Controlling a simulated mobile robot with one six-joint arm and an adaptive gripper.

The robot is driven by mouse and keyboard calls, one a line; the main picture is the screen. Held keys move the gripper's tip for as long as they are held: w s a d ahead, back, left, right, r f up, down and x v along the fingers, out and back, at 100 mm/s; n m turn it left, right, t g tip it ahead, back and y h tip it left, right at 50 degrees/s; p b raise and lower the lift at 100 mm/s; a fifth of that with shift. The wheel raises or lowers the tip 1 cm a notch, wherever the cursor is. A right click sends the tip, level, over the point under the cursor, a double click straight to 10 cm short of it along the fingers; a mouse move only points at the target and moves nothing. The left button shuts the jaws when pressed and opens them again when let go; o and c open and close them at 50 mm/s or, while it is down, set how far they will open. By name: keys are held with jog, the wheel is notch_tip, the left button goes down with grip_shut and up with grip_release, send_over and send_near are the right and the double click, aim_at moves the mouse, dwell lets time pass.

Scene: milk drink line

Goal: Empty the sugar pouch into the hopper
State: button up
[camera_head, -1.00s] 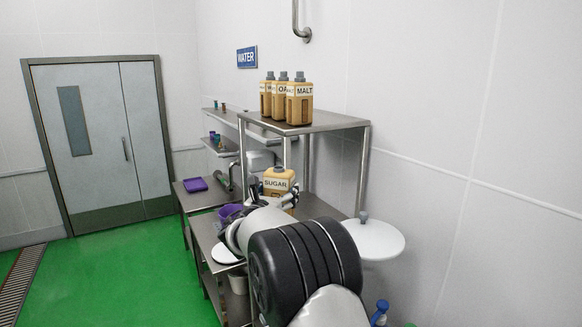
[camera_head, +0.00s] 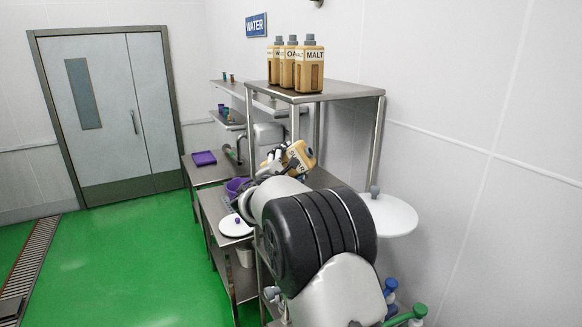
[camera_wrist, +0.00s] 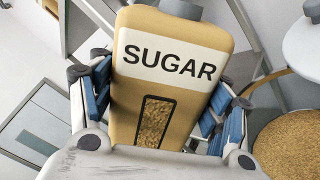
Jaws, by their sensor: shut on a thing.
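The sugar pouch (camera_head: 298,156) is a tan container with a white SUGAR label and a grainy window. In the head view it is held up and tilted, above the lower steel table. My gripper (camera_wrist: 157,95) is shut on it, with blue-padded fingers on both sides of the pouch (camera_wrist: 172,62) in the wrist view. A grey part shows at the pouch's far end there; whether its mouth is open, I cannot tell. A round vessel full of golden grains (camera_wrist: 290,143), possibly the hopper, is at the right of the wrist view, apart from the pouch.
Several tan containers, one labelled MALT (camera_head: 310,67), stand on the top shelf (camera_head: 345,92). A purple bowl (camera_head: 236,187) and a white lid (camera_head: 236,227) are left of my arm. A white disc (camera_head: 388,215) is at right. The green floor (camera_head: 130,260) at left is clear.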

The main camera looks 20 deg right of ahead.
aim_at(291, 172)
jog(key=f+m+b, duration=0.1)
jog(key=m, duration=0.1)
jog(key=f+m+b, duration=0.1)
jog(key=m, duration=0.1)
jog(key=shift+w+d+f+m, duration=0.15)
jog(key=shift+w+m, duration=0.05)
jog(key=shift+m, duration=0.2)
jog(key=m, duration=0.1)
jog(key=f+m+b, duration=0.1)
jog(key=shift+s+m, duration=0.1)
jog(key=shift+m, duration=0.2)
jog(key=m+b, duration=0.1)
jog(key=b, duration=0.3)
jog(key=f+m+b, duration=0.1)
jog(key=m+b, duration=0.1)
jog(key=b, duration=0.2)
jog(key=m+b, duration=0.2)
jog(key=b, duration=0.2)
jog(key=shift+f, duration=0.25)
jog(key=m+b, duration=0.1)
jog(key=b, duration=0.1)
jog(key=shift+f+b, duration=0.1)
jog(key=shift+b, duration=0.25)
jog(key=shift+m, duration=0.4)
